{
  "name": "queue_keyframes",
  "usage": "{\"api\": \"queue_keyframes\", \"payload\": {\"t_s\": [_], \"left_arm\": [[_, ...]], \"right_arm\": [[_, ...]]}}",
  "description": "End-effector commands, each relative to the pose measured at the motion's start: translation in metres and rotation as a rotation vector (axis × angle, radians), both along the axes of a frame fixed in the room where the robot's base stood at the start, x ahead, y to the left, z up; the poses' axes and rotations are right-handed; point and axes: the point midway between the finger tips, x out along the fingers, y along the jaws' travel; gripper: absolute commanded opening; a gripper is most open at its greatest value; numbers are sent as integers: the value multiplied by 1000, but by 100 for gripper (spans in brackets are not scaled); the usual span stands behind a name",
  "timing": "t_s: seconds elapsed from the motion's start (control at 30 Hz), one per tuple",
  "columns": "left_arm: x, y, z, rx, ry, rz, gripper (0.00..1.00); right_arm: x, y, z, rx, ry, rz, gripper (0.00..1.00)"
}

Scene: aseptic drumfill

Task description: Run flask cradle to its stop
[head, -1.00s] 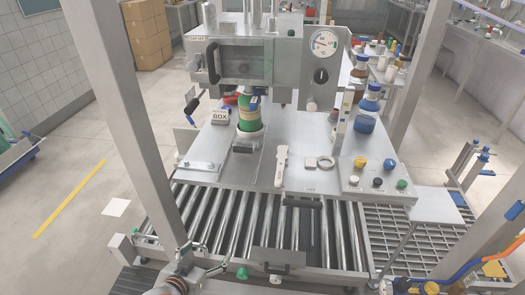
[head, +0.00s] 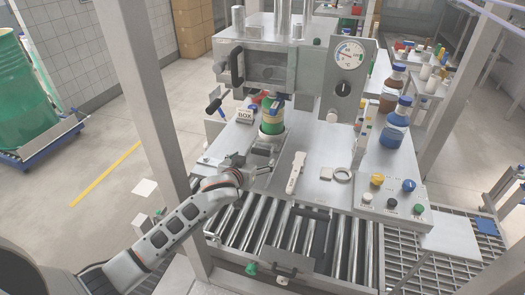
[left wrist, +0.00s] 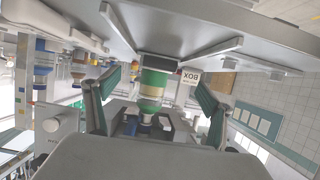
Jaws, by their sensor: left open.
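The flask (head: 271,116), green with a tan band, stands upright in its cradle (head: 270,137) on the steel worktop, in front of the press housing. A dark block (head: 262,149) sits at the cradle's near side. My left gripper (head: 262,171) is open and empty at the worktop's near left edge, a little in front of that block and apart from it. In the left wrist view, which is upside down, the flask (left wrist: 152,88) and dark block (left wrist: 160,61) show between the spread fingers (left wrist: 155,95). My right gripper is out of view.
The press housing (head: 265,65) with its gauge stands behind the flask. A BOX block (head: 245,115) is to the left. Rollers (head: 275,228) run below the front edge.

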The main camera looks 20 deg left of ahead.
Motion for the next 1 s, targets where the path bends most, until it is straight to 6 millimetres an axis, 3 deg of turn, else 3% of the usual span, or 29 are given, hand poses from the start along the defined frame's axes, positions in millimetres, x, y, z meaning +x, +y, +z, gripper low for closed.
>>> {"api": "queue_keyframes", "payload": {"t_s": [0.3, 0.5, 0.97, 1.0], "left_arm": [[38, -1, -17, 1, 2, 1, 82], [59, -2, -26, 1, 1, 0, 82], [68, -3, -30, 1, 1, -1, 82], [68, -3, -30, 1, 1, -1, 74]], "right_arm": [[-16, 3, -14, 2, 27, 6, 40], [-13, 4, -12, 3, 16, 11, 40], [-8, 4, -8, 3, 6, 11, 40], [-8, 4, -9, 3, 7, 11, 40]]}}
